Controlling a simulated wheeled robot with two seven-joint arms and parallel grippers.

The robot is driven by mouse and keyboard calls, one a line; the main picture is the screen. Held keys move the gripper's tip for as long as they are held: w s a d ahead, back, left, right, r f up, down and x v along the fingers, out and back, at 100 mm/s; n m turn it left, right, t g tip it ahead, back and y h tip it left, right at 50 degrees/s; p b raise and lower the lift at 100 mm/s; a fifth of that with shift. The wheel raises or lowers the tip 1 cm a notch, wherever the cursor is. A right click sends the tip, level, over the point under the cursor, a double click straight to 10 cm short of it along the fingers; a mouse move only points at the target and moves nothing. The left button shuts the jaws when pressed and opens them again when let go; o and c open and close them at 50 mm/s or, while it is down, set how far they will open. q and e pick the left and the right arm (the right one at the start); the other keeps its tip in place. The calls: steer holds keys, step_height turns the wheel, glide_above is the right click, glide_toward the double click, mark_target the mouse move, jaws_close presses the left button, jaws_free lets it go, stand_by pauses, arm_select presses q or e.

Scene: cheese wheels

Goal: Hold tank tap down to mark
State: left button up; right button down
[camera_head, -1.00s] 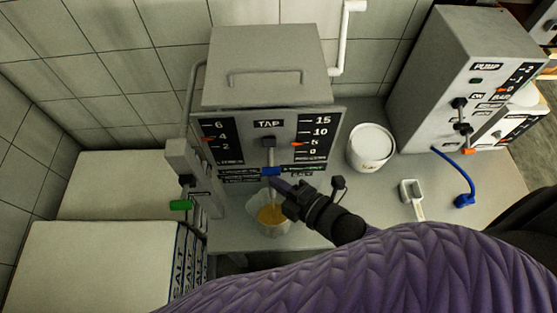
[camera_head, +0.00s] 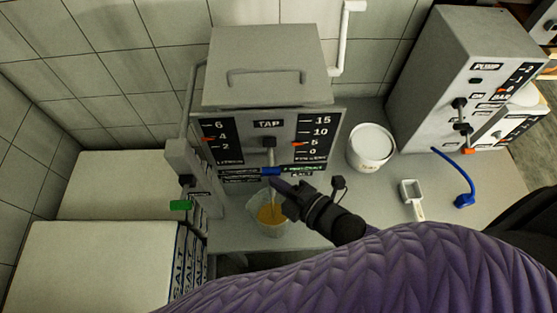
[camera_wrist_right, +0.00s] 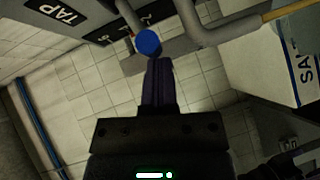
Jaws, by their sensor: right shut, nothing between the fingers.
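The grey tank (camera_head: 265,62) has a front panel marked TAP, with a scale on each side. The left pointer (camera_head: 209,139) is near 4 and the right pointer (camera_head: 297,145) is near 5. The tap's blue handle end (camera_head: 271,171) hangs below the label; it also shows in the right wrist view (camera_wrist_right: 147,43). My right gripper (camera_head: 279,186) is shut and empty, its tips at the blue end; whether they touch cannot be told. A clear jug (camera_head: 286,229) with yellow liquid stands beneath, and a thin yellow stream seems to fall into it. My left gripper is out of view.
A white bucket (camera_head: 371,147) and a scoop (camera_head: 412,199) stand on the counter to the right. A grey pump box (camera_head: 440,80) with a blue hose (camera_head: 464,178) is at far right.

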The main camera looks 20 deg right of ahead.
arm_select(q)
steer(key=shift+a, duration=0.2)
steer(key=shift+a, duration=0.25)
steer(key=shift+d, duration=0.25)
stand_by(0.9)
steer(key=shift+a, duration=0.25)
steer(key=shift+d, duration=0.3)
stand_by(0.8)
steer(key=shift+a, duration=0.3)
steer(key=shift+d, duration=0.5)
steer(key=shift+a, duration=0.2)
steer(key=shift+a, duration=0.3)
